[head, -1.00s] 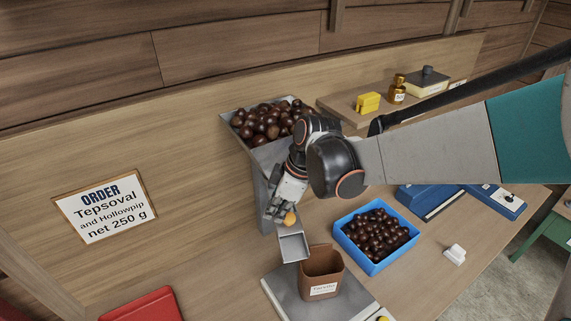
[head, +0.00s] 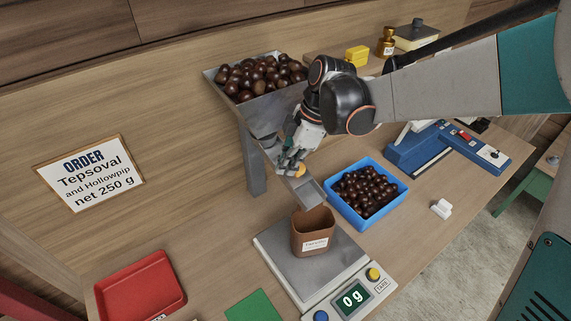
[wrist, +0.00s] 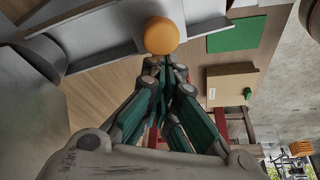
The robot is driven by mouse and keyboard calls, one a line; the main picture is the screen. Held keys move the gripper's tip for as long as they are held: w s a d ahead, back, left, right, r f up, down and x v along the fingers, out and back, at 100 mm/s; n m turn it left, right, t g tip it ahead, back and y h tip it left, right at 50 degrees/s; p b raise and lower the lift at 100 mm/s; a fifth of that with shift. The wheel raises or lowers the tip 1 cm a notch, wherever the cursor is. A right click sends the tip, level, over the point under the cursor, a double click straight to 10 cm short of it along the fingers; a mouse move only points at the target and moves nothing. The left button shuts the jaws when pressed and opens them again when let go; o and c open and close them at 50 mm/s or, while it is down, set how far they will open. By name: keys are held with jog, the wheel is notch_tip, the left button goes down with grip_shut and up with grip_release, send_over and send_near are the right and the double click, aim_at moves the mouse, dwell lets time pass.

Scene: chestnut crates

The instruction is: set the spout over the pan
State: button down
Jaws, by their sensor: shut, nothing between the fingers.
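The grey metal spout (head: 309,192) slopes down from the hopper, with an orange knob (head: 299,171) on it. Its lower end appears just behind the brown tub (head: 313,237), between it and the blue crate's left corner. The tub stands upright on the scale's grey pan (head: 274,246); its inside looks empty. My gripper (head: 291,168) is at the knob, fingers together. In the wrist view my gripper (wrist: 167,68) is shut just below the orange knob (wrist: 161,36); nothing is between the fingers. I cannot tell whether they touch the knob.
The hopper (head: 213,78) is full of chestnuts. A blue crate (head: 376,221) of chestnuts stands right of the tub. The scale display (head: 352,299) reads 0 g. A red tray (head: 140,284), a green mat (head: 254,307) and a white block (head: 441,208) lie around. The order sign reads net 250 g.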

jog(key=shift+d, duration=0.15)
notch_tip(320, 180, up, 10)
jog(key=p, duration=0.5)
jog(key=shift+s+a+p, duration=0.2)
jog(key=shift+a+p, duration=0.15)
jog(key=shift+p, duration=0.05)
jog(key=shift+w, duration=0.1)
